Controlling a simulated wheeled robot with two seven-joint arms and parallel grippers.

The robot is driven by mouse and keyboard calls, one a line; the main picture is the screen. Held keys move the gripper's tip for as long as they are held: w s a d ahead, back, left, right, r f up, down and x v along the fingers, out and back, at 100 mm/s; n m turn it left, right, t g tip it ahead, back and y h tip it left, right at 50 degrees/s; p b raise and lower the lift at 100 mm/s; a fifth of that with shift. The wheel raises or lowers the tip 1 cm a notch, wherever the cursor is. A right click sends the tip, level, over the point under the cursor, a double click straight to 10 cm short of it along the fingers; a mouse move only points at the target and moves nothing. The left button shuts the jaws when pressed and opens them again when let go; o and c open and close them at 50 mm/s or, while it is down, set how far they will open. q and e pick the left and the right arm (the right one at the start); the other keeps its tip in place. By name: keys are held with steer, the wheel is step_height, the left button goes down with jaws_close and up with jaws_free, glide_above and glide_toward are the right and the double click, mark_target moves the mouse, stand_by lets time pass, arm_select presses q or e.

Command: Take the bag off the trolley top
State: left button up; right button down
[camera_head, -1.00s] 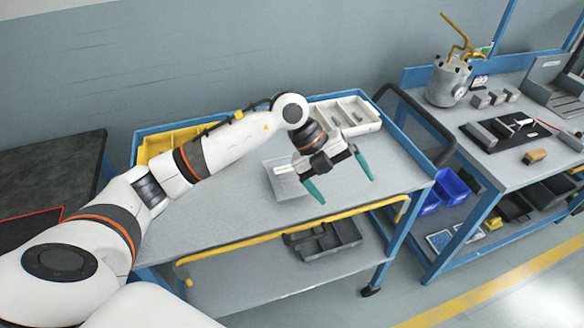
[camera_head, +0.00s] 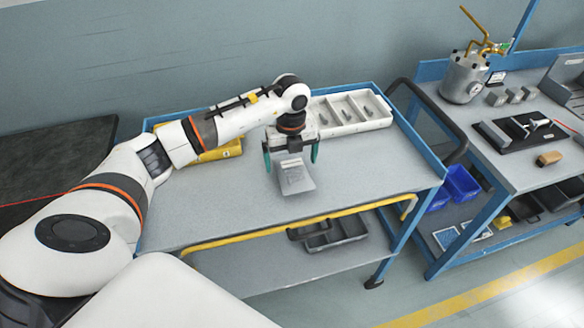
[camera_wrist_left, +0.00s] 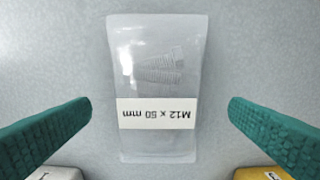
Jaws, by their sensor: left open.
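The bag (camera_head: 297,180) is a clear plastic bag lying flat on the grey trolley top (camera_head: 370,175). In the left wrist view the bag (camera_wrist_left: 160,75) shows screws inside and a white label reading "M12 x 50 mm", upside down. My left gripper (camera_head: 291,162) is over the bag, pointing down, with its green fingers spread. In the left wrist view the fingers (camera_wrist_left: 160,125) are on either side of the bag, apart from it, with nothing between them gripped. My right gripper is not in view.
A white compartment tray (camera_head: 345,115) and a yellow bin (camera_head: 215,150) stand at the trolley's back edge. A grey tray (camera_head: 330,232) is on the lower shelf. The workbench with a metal pot (camera_head: 467,78) stands to the right. The trolley top's front is clear.

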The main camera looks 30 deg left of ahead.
mark_target(292, 163)
arm_select(q)
step_height(292, 163, down, 4)
steer(key=shift+w+f+p, duration=0.15)
steer(key=shift+p, duration=0.3)
steer(key=shift+c, duration=0.6)
steer(key=c, duration=1.2)
steer(key=shift+c, duration=0.2)
